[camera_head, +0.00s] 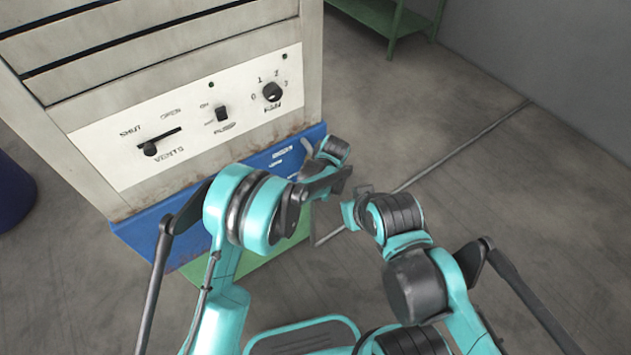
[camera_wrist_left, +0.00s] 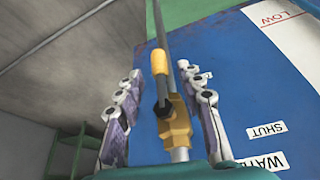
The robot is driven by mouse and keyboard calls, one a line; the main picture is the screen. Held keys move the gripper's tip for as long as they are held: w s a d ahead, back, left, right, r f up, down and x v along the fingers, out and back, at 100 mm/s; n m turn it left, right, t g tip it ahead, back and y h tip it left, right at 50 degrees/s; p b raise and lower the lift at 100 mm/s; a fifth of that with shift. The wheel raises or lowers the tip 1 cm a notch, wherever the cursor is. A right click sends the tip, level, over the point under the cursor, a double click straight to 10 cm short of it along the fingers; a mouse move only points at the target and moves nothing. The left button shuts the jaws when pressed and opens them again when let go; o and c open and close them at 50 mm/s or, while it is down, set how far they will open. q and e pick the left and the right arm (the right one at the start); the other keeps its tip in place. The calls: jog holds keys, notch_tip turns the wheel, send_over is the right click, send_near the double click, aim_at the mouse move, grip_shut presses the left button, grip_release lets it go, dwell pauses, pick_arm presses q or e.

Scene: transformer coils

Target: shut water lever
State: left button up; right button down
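The water valve (camera_wrist_left: 178,128) is a yellow body on a thin grey pipe, seen in the left wrist view in front of a blue panel (camera_wrist_left: 232,80). Its lever (camera_wrist_left: 159,66) has a yellow grip and lies nearly along the pipe. My left gripper (camera_wrist_left: 160,74) is open, with one finger on each side of the lever. I cannot tell whether either finger touches it. In the head view my left wrist hides most of the valve area at the blue panel (camera_head: 285,160). My right gripper (camera_head: 358,197) is beside it, small, with its fingers unclear.
The labels SHUT (camera_wrist_left: 267,130) and WATER (camera_wrist_left: 263,162) are on the blue panel. Above it, the cabinet's white control panel (camera_head: 110,160) has a vents lever, a switch and a dial. A green shelf (camera_head: 400,22) stands behind. Floor to the right is clear.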

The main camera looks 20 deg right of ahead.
pick_arm(q)
jog(key=shift+b+x, duration=0.5)
jog(key=shift+x, duration=1.25)
grip_shut()
